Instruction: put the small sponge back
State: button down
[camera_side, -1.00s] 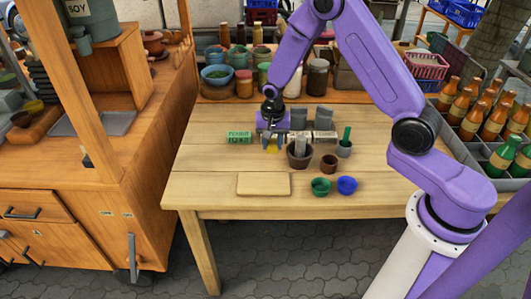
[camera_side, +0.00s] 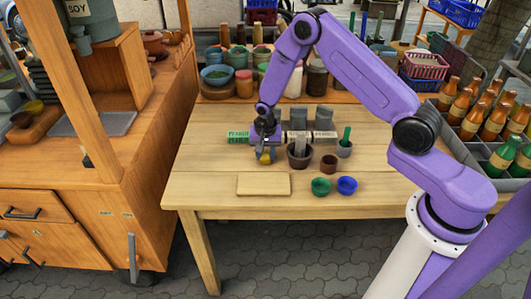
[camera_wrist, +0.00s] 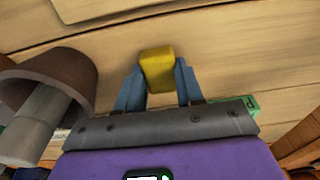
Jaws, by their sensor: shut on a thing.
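A small yellow sponge (camera_wrist: 157,69) is held between the two blue-grey fingers of my gripper (camera_wrist: 158,85) in the wrist view. In the side view the sponge (camera_side: 265,157) shows as a small yellow patch at the tips of my gripper (camera_side: 265,154). It is over the wooden table, behind the pale board and left of the brown clay mortar. I cannot tell how far the sponge is above the table top.
The clay mortar (camera_side: 300,158) with a grey pestle stands close on the right; it also shows in the wrist view (camera_wrist: 75,75). A pale board (camera_side: 263,184), a green bowl (camera_side: 320,186), a blue bowl (camera_side: 347,185) and a brown cup (camera_side: 329,163) stand nearer the front. A green label box (camera_side: 238,138) stands behind.

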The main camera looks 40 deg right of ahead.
jog(key=shift+f, duration=0.1)
jog(key=c, duration=0.7)
grip_release()
